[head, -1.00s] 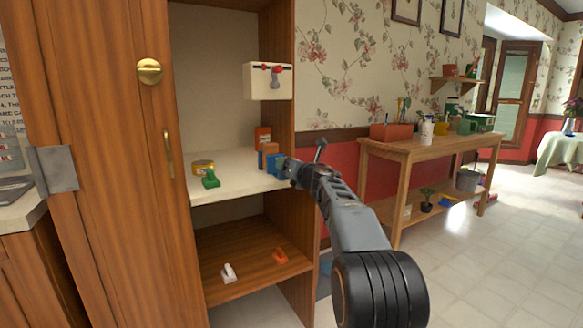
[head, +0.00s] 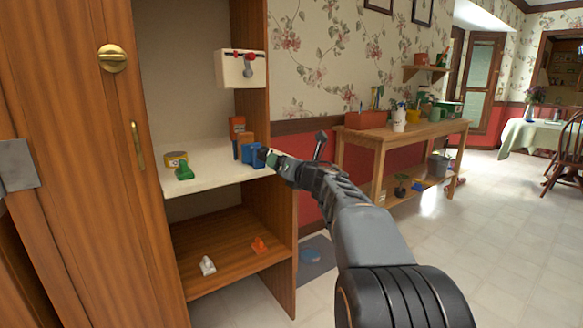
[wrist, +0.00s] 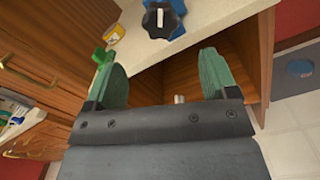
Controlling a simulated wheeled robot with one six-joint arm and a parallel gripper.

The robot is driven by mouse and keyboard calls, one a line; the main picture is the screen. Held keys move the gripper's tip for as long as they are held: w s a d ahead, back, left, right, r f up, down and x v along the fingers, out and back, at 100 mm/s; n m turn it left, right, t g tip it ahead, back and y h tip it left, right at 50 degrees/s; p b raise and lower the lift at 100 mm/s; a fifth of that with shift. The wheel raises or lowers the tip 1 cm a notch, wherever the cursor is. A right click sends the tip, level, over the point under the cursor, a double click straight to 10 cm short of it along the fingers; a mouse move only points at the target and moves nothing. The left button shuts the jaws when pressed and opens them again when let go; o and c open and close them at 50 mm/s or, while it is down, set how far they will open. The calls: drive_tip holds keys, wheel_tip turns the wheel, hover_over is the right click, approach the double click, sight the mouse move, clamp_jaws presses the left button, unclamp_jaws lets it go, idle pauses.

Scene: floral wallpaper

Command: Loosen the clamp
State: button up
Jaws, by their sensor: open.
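The blue clamp (head: 250,154) stands at the right front corner of the white cabinet shelf, against a brown wooden block (head: 244,139). In the wrist view the clamp's blue body (wrist: 177,28) and its black knob with a white pointer mark (wrist: 161,19) show at the top. My gripper (head: 267,160) is just right of the clamp in the head view. In the wrist view my gripper (wrist: 162,68) has its two green fingers wide apart with nothing between them. The knob lies beyond the fingertips, between their lines. My gripper hides part of the clamp in the head view.
A yellow tin (head: 175,159) and a green object (head: 184,173) are on the white shelf (head: 215,172). An orange item (head: 237,124) stands behind the clamp. A white box (head: 240,69) hangs above. The lower shelf (head: 225,272) holds two small objects. A potting bench (head: 430,132) stands right.

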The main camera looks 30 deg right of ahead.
drive_tip(key=shift+s+d, duration=0.15)
drive_tip(key=shift+s, duration=1.4)
